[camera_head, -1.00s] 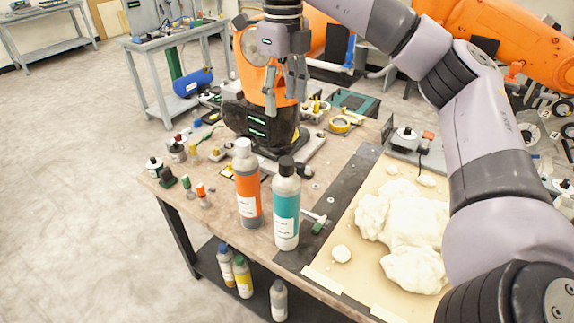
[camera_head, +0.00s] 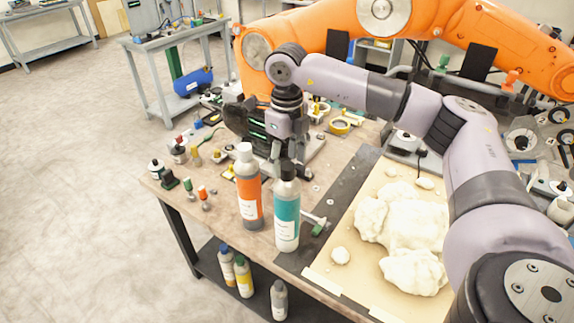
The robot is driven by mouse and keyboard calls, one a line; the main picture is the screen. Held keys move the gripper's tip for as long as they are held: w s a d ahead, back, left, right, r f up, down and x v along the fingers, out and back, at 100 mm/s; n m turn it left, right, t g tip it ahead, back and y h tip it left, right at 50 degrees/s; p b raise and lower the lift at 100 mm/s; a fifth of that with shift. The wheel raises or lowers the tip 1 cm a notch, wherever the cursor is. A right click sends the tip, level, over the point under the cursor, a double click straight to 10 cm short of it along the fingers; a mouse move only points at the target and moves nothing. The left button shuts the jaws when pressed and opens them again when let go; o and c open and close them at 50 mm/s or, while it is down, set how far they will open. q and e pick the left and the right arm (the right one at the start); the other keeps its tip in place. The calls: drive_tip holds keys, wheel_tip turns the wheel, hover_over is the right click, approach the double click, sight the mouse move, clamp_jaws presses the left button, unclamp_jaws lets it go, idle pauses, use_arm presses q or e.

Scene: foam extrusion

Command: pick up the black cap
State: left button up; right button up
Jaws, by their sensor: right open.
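The black cap (camera_head: 287,173) sits on top of the upright bottle with a teal label (camera_head: 287,215), near the front of the workbench. My right gripper (camera_head: 287,160) comes down from above. It points downward with its fingers at the cap's height in the picture, and it partly covers the cap. The gripper is open; I cannot tell whether a finger touches the cap. My left gripper is not in view.
A bottle with an orange label and white cap (camera_head: 247,185) stands close to the left of the teal one. White foam lumps (camera_head: 405,225) lie on a tan board to the right. An orange robot arm (camera_head: 440,25) stands behind.

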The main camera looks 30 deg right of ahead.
drive_tip(key=shift+d+f, duration=0.1)
drive_tip(key=shift+f, duration=1.1)
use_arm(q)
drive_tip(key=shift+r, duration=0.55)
use_arm(e)
drive_tip(key=shift+c, duration=0.6)
drive_tip(key=c, duration=0.7)
drive_tip(key=shift+r, duration=0.1)
drive_tip(key=shift+c, duration=0.2)
wheel_tip(320, 180, up, 11)
drive_tip(key=b, duration=0.3)
use_arm(q)
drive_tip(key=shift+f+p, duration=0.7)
drive_tip(key=shift+p, duration=0.2)
use_arm(e)
wheel_tip(320, 180, up, 9)
hover_over(287, 165)
drive_tip(key=shift+s, duration=0.1)
